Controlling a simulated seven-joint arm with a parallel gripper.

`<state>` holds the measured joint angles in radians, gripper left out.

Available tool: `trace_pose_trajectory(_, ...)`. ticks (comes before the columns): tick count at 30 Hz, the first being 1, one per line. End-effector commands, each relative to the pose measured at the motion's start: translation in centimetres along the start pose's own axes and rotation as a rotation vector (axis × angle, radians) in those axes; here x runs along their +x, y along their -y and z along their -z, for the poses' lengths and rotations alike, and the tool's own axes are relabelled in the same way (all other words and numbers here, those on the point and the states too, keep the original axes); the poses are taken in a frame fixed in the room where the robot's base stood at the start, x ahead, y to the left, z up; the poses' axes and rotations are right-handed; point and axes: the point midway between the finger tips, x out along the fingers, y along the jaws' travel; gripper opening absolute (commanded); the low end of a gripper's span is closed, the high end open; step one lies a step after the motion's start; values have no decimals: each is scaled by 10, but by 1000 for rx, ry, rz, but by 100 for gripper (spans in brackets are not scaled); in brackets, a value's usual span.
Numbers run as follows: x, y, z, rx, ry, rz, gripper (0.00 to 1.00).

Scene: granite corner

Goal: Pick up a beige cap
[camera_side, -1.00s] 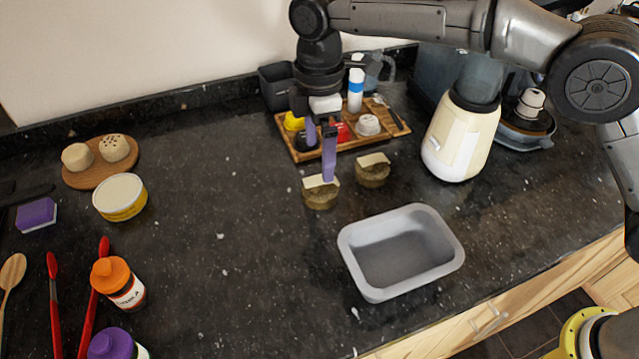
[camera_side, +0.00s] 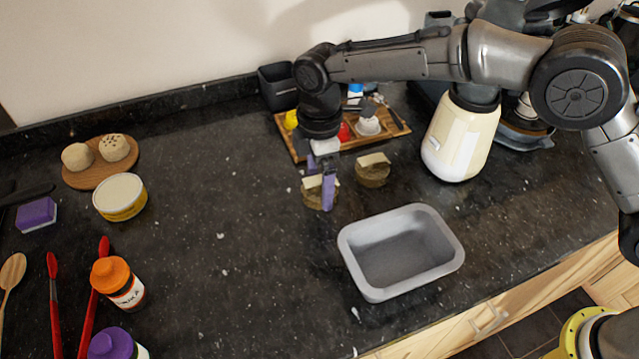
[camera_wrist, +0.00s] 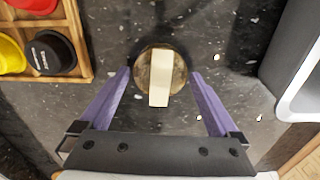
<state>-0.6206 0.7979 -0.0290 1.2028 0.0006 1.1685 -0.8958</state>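Two low round brownish caps, each with a beige bar across the top, sit on the dark counter. The nearer cap (camera_side: 314,198) is at my gripper (camera_side: 320,188); the other cap (camera_side: 372,171) stands just to its right, apart from it. In the wrist view the nearer cap (camera_wrist: 147,72) is between and slightly ahead of the purple fingertips of my gripper (camera_wrist: 161,76). The fingers are spread wide, with a gap on each side, and hold nothing. In the side view one finger hides part of this cap.
A grey bin (camera_side: 352,270) stands to the front right of the cap. Behind is a wooden tray (camera_side: 300,158) with several small items. A cream blender-like appliance (camera_side: 460,140) stands at right. Counter to the left is clear as far as the yellow tub (camera_side: 120,207).

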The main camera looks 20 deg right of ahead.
Motion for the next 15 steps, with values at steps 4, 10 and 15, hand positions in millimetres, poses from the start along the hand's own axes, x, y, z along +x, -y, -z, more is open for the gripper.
trace_pose_trajectory(4,0,0,0,0,0,0,68)
trace_pose_trajectory(10,0,0,0,0,0,0,34)
trace_pose_trajectory(15,-1,0,0,0,0,0,34)
